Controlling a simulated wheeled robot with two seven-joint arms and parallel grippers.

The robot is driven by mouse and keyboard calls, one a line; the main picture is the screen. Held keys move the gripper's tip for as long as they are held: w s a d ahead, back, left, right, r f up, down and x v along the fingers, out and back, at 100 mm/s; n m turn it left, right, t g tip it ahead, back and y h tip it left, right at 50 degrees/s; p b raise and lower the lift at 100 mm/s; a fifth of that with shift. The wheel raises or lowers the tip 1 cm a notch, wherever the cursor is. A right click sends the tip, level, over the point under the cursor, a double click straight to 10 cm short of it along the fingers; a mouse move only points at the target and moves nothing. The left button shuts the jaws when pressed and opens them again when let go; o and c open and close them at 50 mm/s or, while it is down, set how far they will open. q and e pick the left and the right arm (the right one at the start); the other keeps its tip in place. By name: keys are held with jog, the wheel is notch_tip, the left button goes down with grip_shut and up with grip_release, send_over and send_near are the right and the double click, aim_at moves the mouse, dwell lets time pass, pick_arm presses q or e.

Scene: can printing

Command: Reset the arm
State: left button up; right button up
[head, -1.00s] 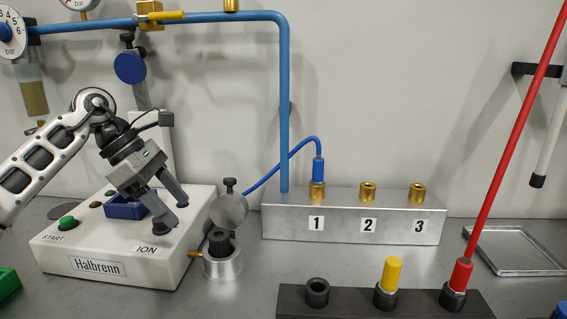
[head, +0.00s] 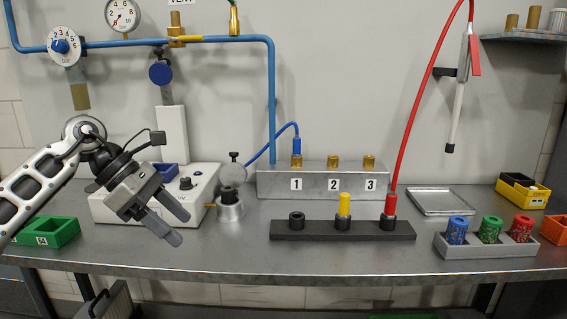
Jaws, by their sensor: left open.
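My left arm comes in from the left, and its gripper (head: 176,226) hangs over the front of the bench, its fingers pointing down to the right. The fingers are apart with nothing between them. The gripper stands in front of the white Halbrenn machine (head: 112,207) and hides part of its front. My right gripper is not in the head view.
The grey bench (head: 240,263) carries a numbered metal block (head: 315,184) and a black holder (head: 300,231). At right are a can rack (head: 487,244), flat tray (head: 442,201) and yellow bin (head: 523,191). A green bin (head: 60,236) sits left, near my arm.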

pick_arm(q)
jog(key=s+d+f+n+t+h, duration=0.1)
jog(key=s+d+f+n+h, duration=0.15)
jog(key=d+n+h, duration=0.45)
jog(key=s+d+f+n+t+h, duration=0.1)
jog(key=s+d+f+n+h, duration=0.2)
jog(key=d, duration=0.5)
jog(key=s+a+f+n+t+y, duration=0.2)
jog(key=a+f+n+t+y, duration=0.35)
jog(key=n, duration=1.05)
jog(key=s+a+f+n+t+y, duration=0.25)
jog(key=f+n+t+y, duration=0.35)
jog(key=f+n+t, duration=0.65)
jog(key=s+a+f+n+g+y, duration=0.2)
jog(key=s+f+n+g+y, duration=0.1)
jog(key=s+f+n+g, duration=0.7)
jog(key=s+n, duration=0.1)
jog(key=s, duration=0.2)
jog(key=shift+a, duration=0.2)
